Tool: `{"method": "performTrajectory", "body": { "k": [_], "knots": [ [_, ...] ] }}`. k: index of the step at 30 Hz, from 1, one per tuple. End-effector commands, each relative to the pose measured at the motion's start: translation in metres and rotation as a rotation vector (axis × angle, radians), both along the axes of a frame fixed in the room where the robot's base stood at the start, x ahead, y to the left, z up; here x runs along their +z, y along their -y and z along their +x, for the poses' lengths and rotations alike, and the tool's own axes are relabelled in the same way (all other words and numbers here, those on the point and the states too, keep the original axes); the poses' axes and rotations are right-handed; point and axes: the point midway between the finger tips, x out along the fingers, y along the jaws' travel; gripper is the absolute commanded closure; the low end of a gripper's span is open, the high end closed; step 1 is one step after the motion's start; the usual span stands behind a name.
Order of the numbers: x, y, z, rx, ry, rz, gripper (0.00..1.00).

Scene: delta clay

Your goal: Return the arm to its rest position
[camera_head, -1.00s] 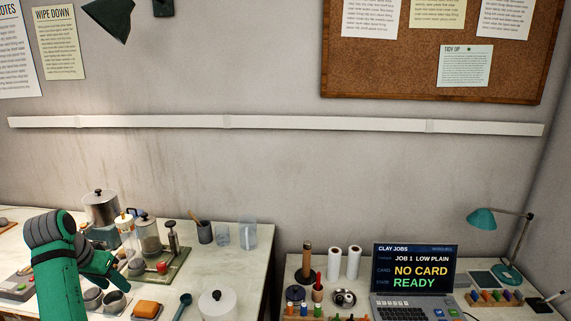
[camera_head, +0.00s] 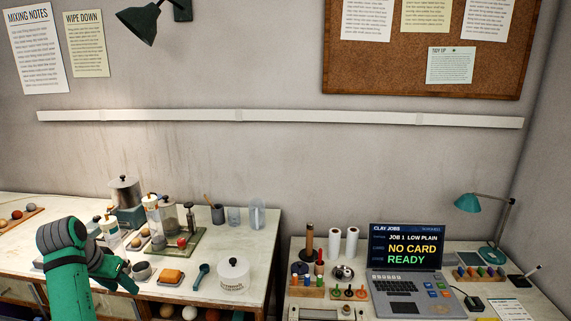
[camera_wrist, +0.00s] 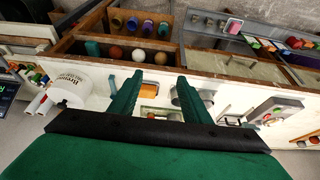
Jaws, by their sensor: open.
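My green arm stands at the lower left of the head view, over the front of the left bench (camera_head: 240,278). In the wrist view my gripper (camera_wrist: 153,93) is open, its two green fingers apart. No object is held between them.
Behind are a metal canister (camera_head: 125,192) and bottles. A laptop (camera_head: 405,262) reading "NO CARD" and "READY" sits on the right bench. A gap separates the benches.

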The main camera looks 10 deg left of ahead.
Motion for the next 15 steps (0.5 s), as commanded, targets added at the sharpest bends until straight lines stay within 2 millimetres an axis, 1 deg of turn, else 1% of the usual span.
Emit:
{"method": "performTrajectory", "body": {
  "k": [1,8,11,14,15],
  "knots": [
    [-0.008,0.004,0.003,0.0,0.004,-0.001,0.57],
    [-0.048,0.024,0.019,0.008,0.038,0.0,0.57],
    [-0.069,0.036,0.028,0.012,0.057,0.001,0.57],
    [-0.095,0.052,0.035,0.019,0.078,-0.001,0.57],
    [-0.108,0.06,0.039,0.021,0.089,0.0,0.57]
  ]
}}
